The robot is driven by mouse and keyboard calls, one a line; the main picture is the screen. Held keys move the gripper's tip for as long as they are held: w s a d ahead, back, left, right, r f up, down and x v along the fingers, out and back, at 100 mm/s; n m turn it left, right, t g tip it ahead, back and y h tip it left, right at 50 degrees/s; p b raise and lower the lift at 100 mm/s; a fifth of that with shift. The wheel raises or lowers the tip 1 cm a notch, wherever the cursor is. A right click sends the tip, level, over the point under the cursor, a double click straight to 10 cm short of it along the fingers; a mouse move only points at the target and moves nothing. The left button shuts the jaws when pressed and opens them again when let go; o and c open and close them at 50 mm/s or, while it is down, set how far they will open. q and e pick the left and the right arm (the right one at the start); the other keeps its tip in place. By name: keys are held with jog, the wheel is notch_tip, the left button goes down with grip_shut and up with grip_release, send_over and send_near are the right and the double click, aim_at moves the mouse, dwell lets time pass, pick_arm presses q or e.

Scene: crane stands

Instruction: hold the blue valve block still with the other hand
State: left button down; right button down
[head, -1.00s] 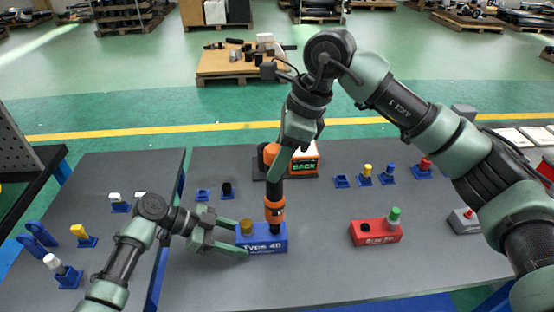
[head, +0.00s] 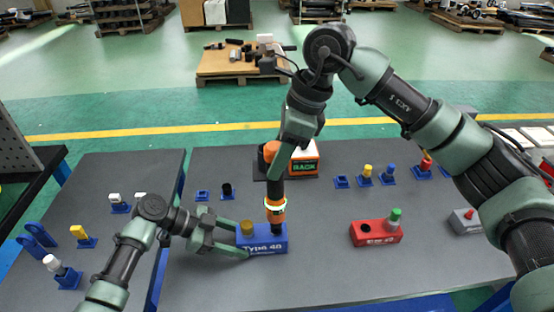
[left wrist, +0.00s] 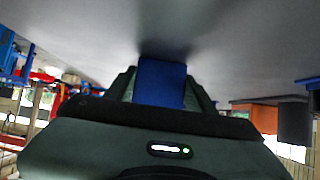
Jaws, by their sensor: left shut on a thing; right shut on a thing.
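The blue valve block (head: 268,246), with "TYPE 40" on its front, stands on the grey table. A brass-coloured cap (head: 246,227) is at its left top. My left gripper (head: 242,240) is shut on the block's left end. In the left wrist view the block (left wrist: 161,82) sits between the fingers. My right gripper (head: 280,158) is shut on an orange and black screwdriver-like tool (head: 275,207), held upright over the right part of the block. A green-lit ring shows low on the tool. The tool's lower tip is hidden, so its exact contact with the block cannot be seen.
A red block (head: 376,233) with a green cap stands to the right, and a grey block (head: 465,222) beyond it. An orange and white box (head: 305,158) is behind the tool. Small blue holders (head: 342,181) line the back. The table front is clear.

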aim_at(274, 145)
jog(key=shift+r, duration=2.35)
pick_arm(q)
jog(key=shift+c, duration=2.2)
grip_release()
jog(key=shift+a, duration=0.1)
